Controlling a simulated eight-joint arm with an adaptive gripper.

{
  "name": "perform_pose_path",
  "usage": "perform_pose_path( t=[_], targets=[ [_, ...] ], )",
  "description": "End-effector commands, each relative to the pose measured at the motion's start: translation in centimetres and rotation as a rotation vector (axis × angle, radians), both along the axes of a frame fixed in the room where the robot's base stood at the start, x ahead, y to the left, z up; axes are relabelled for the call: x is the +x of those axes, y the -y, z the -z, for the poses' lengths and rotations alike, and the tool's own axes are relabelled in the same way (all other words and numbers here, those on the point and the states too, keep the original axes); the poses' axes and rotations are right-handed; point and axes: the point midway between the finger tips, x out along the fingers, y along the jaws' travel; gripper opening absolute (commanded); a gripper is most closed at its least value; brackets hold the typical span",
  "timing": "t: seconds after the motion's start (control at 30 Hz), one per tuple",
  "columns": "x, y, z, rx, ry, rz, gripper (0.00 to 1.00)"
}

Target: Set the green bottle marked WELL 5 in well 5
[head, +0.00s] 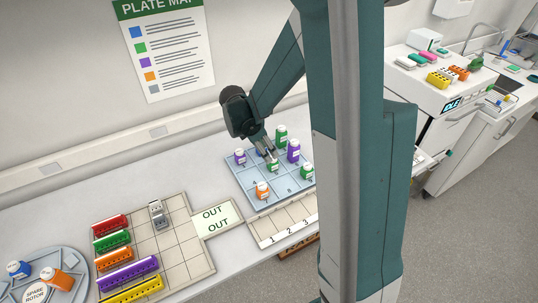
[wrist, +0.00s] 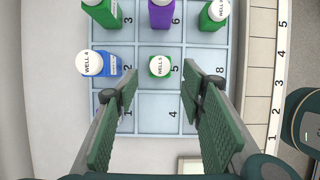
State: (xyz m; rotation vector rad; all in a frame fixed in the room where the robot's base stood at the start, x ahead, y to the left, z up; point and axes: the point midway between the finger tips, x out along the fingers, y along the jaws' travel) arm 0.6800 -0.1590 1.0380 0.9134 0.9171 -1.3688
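The green bottle marked WELL 5 (wrist: 160,66) stands upright in the cell numbered 5 of the blue-grey plate (wrist: 158,122), seen from above in the wrist view. In the head view this green bottle (head: 273,166) shows partly, just below my gripper (head: 268,154). In the wrist view my gripper (wrist: 159,72) is open, with one green-padded finger on each side of the bottle and a gap to each. I cannot tell how high the fingertips are above the plate.
A blue bottle marked WELL 4 (wrist: 93,63) stands left of the left finger. Green (wrist: 215,13), purple (wrist: 161,13) and another green bottle (wrist: 103,12) stand behind. An orange bottle (head: 262,190) stands on the plate's front part. A numbered rack (head: 283,227) lies in front.

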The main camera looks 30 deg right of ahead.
Motion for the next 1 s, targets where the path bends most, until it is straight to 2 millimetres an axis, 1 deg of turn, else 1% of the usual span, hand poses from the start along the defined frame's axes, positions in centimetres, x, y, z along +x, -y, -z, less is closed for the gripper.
perform_pose_path(
  t=[0.1, 0.2, 0.4, 1.0],
  targets=[
    [0.0, -0.6, -1.4, 0.000, 0.000, 0.000, 0.40],
    [0.0, -1.0, -2.2, 0.000, 0.000, -0.001, 0.40],
    [0.0, -1.4, -3.3, 0.000, 0.000, -0.001, 0.40],
    [0.0, -1.5, -3.5, 0.000, 0.000, 0.000, 0.40]
  ],
)
